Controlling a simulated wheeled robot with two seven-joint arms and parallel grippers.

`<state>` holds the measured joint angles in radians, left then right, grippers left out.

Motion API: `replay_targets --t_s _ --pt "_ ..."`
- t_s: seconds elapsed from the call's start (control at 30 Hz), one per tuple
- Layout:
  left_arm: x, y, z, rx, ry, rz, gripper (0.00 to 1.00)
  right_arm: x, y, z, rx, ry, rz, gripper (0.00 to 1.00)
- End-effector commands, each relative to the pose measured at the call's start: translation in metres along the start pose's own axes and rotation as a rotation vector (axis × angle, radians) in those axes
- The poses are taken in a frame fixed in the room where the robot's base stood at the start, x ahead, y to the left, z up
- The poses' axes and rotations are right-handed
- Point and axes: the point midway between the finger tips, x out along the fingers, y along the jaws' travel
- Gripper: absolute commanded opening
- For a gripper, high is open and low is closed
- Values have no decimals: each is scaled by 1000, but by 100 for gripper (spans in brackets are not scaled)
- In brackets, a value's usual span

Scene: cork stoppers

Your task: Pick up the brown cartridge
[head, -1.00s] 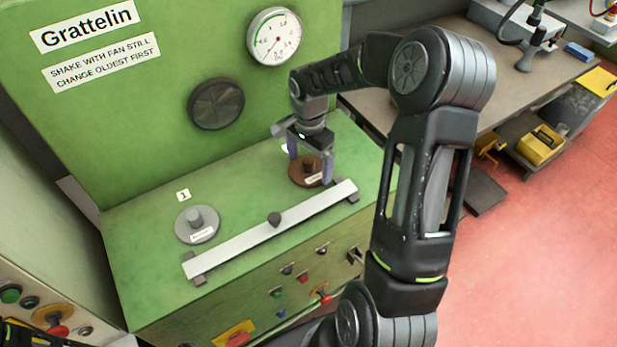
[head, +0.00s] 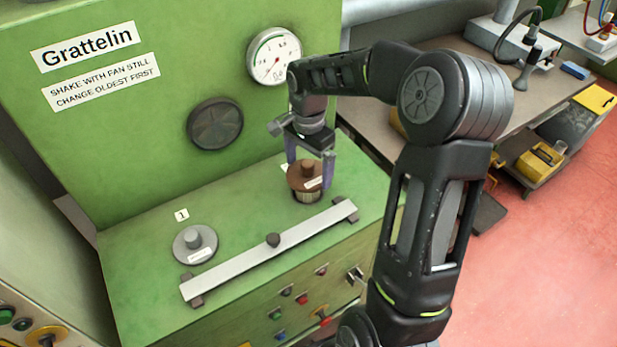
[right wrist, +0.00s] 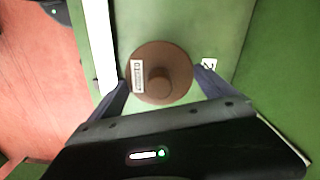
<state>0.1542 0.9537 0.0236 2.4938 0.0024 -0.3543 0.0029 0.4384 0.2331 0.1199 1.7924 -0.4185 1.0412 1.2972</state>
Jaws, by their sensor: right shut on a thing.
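The brown cartridge (head: 306,176) has a round flanged top with a knob and a white label, and a pale ribbed body shows below the flange. My right gripper (head: 309,182) is shut on it, one finger at each side, and holds it raised partly out of its dark hole in the green machine's top. In the right wrist view the brown cartridge (right wrist: 160,73) sits between the two fingertips of my right gripper (right wrist: 161,84). My left gripper is not in view.
A grey cartridge (head: 195,244) sits in the machine top by a tag marked 1. A pale bar (head: 235,260) with a dark central knob lies in front of both. A gauge (head: 274,56) and a dark round fan cover (head: 215,124) are on the upright green panel behind.

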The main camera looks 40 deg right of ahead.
Motion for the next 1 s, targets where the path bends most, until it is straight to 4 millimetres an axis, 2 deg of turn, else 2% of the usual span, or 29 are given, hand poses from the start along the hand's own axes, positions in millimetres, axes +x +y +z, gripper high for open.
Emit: replay_targets --t_s 0.3,0.5,0.7,1.0 --pt "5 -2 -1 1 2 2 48 -68 -1 0 -1 3 -5 20" --pt "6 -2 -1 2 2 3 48 -104 -1 0 -1 1 -3 20" --pt "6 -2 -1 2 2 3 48 -120 0 0 -1 0 -1 20" --pt "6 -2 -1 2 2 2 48 -122 0 0 -1 0 0 20"
